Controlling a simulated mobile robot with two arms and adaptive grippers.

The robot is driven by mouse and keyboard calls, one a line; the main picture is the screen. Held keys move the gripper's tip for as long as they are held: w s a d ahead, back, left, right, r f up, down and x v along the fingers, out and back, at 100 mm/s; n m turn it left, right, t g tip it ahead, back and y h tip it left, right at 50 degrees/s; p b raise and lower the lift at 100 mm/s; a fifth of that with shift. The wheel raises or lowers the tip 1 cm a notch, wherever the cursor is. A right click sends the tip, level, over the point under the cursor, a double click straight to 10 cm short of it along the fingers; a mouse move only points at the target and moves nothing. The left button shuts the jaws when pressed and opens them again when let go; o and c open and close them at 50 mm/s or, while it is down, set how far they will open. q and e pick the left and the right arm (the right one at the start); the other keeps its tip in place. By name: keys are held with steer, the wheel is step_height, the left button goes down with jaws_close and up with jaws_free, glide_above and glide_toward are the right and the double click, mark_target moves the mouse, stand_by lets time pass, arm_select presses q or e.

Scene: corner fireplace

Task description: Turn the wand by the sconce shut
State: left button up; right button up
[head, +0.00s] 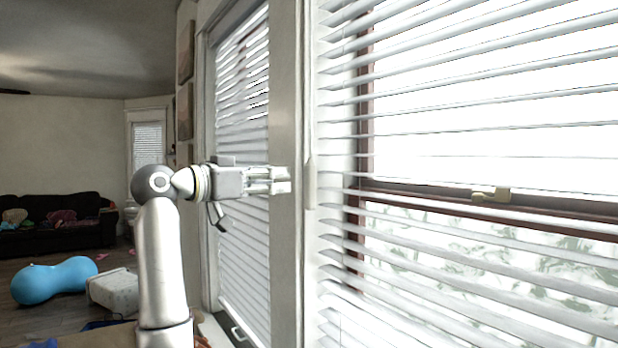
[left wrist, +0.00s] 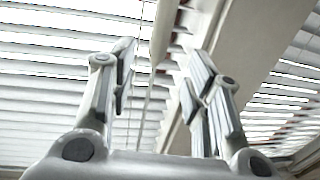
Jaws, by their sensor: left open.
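The pale wand (head: 310,182) hangs upright at the left edge of the right window's white blind (head: 460,260), beside the window post. Its slats are tilted open and bright daylight shows between them. My left gripper (head: 283,180) is level with the wand's thick lower part, a short way to its left, in front of the post. In the left wrist view the two fingers (left wrist: 158,80) are spread apart with nothing gripped. The wand (left wrist: 163,35) shows there between and beyond the fingertips; contact is not visible. No sconce shows clearly. My right gripper is out of view.
A second blind (head: 243,180) covers the window left of the post (head: 286,110). A window latch (head: 491,195) shows behind the slats. A dark sofa (head: 55,222), a blue peanut ball (head: 54,280) and a white box (head: 114,291) stand at the left.

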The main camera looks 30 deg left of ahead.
mark_target(306, 177)
arm_select(q)
steer(key=p+x, duration=0.4)
steer(key=x, duration=0.6)
steer(key=shift+w+f, duration=0.15)
steer(key=shift+w, duration=0.3)
steer(key=shift+d, duration=0.1)
steer(key=shift+c, duration=0.2)
jaws_close()
